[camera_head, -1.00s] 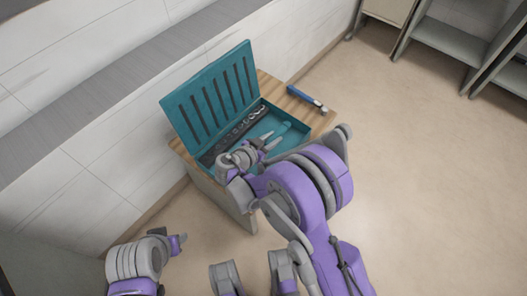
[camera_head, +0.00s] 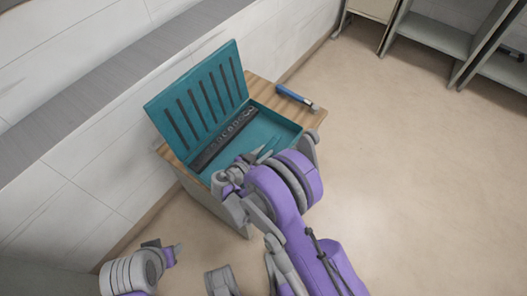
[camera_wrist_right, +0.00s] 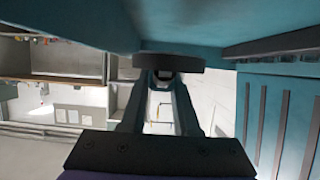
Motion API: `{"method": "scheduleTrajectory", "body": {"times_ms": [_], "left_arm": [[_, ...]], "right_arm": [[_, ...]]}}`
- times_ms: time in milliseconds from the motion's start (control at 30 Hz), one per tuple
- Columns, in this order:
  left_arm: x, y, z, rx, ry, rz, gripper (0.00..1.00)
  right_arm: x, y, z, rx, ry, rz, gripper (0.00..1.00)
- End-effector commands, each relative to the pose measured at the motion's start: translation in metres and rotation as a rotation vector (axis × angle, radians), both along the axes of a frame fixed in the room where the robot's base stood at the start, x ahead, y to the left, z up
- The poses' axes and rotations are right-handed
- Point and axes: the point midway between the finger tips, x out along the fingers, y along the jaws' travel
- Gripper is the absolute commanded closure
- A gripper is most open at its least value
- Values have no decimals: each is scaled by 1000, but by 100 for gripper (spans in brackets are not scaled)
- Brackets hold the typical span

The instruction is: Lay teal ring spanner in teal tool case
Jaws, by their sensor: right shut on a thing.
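The teal tool case (camera_head: 281,125) stands open on a small wooden-topped cabinet, with its slotted lid (camera_head: 203,97) raised at the left. My right gripper (camera_head: 262,153) is at the near side of the case, low over its tray. It is shut on the teal ring spanner (camera_head: 271,145), which is mostly hidden by the gripper and arm and blends with the tray. I cannot tell whether the spanner touches the tray floor. In the right wrist view the slotted lid (camera_wrist_right: 283,115) shows at the right. My left gripper (camera_head: 170,255) is low at the left, away from the case; its jaws are unclear.
A dark rail with sockets (camera_head: 223,139) lies in the tray along the lid side. A blue-handled hammer (camera_head: 293,96) lies on the wooden top (camera_head: 262,87) behind the case. A white wall and ledge run along the left. Shelves (camera_head: 435,42) stand at the far right; the floor between is clear.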

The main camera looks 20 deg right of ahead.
Motion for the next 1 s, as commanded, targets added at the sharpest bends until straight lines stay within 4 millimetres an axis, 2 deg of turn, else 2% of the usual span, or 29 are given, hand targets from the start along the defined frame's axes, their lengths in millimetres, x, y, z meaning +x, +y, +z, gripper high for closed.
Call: {"method": "scheduleTrajectory", "body": {"times_ms": [333, 367, 500, 800, 967, 1000], "left_arm": [[1, 0, -6, 0, 1, 0, 50], [1, 0, -6, 0, 1, 0, 50], [1, 0, -6, 0, 1, 0, 50], [1, 0, -5, 0, 1, 0, 50], [-1, 0, 7, 0, -2, 0, 50], [-1, 0, 8, 0, -2, 0, 50]], "right_arm": [[0, 0, -8, 0, 0, 0, 100], [0, 0, -8, 0, 0, 0, 65], [0, 0, -7, 0, 0, 0, 41], [0, 0, -6, 0, 0, 0, 41], [0, 0, 9, 0, -1, 0, 41], [-4, 6, 10, 1, -1, 4, 41]]}}
